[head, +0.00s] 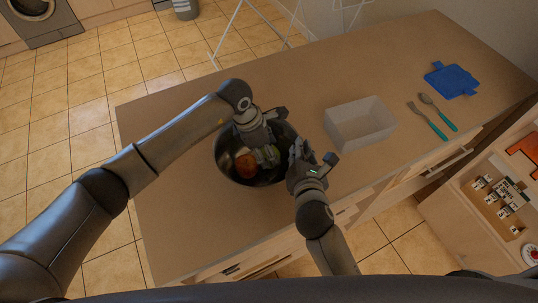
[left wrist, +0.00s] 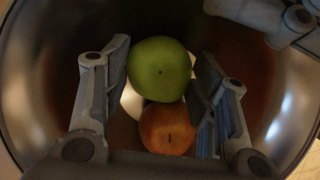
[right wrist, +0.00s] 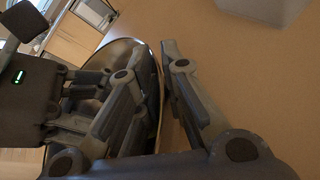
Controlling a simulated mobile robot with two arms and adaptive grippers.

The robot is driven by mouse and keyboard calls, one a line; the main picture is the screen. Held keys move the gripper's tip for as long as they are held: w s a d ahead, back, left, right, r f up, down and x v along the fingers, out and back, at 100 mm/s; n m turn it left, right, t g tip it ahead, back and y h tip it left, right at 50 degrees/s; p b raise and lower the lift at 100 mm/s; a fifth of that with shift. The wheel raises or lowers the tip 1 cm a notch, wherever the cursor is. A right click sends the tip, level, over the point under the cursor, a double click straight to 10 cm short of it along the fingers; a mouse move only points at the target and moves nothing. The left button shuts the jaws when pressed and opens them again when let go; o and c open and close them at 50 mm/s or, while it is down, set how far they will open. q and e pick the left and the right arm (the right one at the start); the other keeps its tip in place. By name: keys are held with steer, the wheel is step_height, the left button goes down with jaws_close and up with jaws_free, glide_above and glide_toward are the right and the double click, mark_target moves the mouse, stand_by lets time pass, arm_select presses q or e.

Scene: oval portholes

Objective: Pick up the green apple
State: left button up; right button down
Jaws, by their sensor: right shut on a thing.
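The green apple (left wrist: 160,68) lies inside a shiny metal bowl (head: 227,166), with an orange-red apple (left wrist: 168,130) touching or close beside it. In the head view the orange-red apple (head: 246,166) shows, while the green one is mostly hidden by my left gripper. My left gripper (head: 264,155) reaches down into the bowl and is open, its fingers on either side of the green apple in the left wrist view. My right gripper (head: 298,155) is shut on the bowl's rim (right wrist: 158,85) at its right side, one finger inside and one outside.
The bowl stands on a brown counter (head: 180,110). A pale translucent box (head: 359,125) stands right of it. A white item shows beneath the apples. The counter's left part is clear.

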arm_select(q)
steer(key=c, duration=0.4)
steer(key=shift+w+r, duration=0.1)
steer(key=shift+r, duration=0.1)
steer(key=shift+c, duration=0.6)
step_height(320, 180, up, 10)
steer(key=shift+f, duration=0.2)
steer(key=shift+c, duration=0.8)
arm_select(e)
steer(key=c, duration=1.5)
jaws_free()
steer(key=v, duration=1.2)
arm_select(q)
steer(key=shift+r, duration=0.15)
